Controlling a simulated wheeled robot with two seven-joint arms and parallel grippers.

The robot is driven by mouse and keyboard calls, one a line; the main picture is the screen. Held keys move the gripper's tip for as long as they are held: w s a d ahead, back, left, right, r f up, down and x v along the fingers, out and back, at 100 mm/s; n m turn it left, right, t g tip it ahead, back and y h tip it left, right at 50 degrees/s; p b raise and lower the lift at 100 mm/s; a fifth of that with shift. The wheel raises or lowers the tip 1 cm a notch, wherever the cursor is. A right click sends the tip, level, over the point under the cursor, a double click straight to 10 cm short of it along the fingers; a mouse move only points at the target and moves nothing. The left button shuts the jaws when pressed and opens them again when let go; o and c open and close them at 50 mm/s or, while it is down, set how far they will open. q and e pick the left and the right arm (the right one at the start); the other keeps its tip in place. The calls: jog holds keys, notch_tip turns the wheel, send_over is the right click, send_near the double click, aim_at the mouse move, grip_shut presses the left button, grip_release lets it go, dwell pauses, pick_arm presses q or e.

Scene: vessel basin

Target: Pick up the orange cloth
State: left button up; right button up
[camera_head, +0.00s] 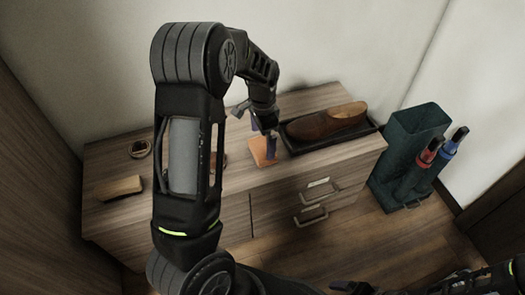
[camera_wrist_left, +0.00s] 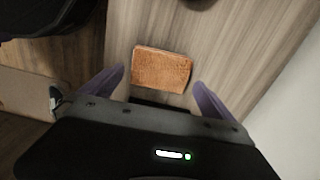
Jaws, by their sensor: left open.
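The orange cloth (camera_head: 262,151) is a small, flat rectangle lying on the wooden cabinet top, left of the shoe tray. In the left wrist view the cloth (camera_wrist_left: 161,69) lies between and a little beyond the two purple fingertips. My left gripper (camera_head: 264,134) is over the cloth, pointing down, with its fingers spread (camera_wrist_left: 160,80) on either side of it. It holds nothing. In the head view the gripper partly covers the cloth.
A brush (camera_head: 119,188) and a round tin (camera_head: 139,148) are on the cabinet's left. A green umbrella bin (camera_head: 408,150) stands right of the cabinet (camera_head: 290,195). The wall rises behind.

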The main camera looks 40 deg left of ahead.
aim_at(263, 148)
pick_arm(q)
notch_tip(263, 148, down, 5)
jog(key=shift+r+b, duration=0.1)
jog(key=shift+b, duration=0.55)
jog(key=shift+c, duration=0.2)
jog(key=c, duration=1)
jog(key=shift+r, duration=0.1)
notch_tip(263, 148, up, 10)
jog(key=p, duration=0.2)
jog(key=shift+p, duration=0.35)
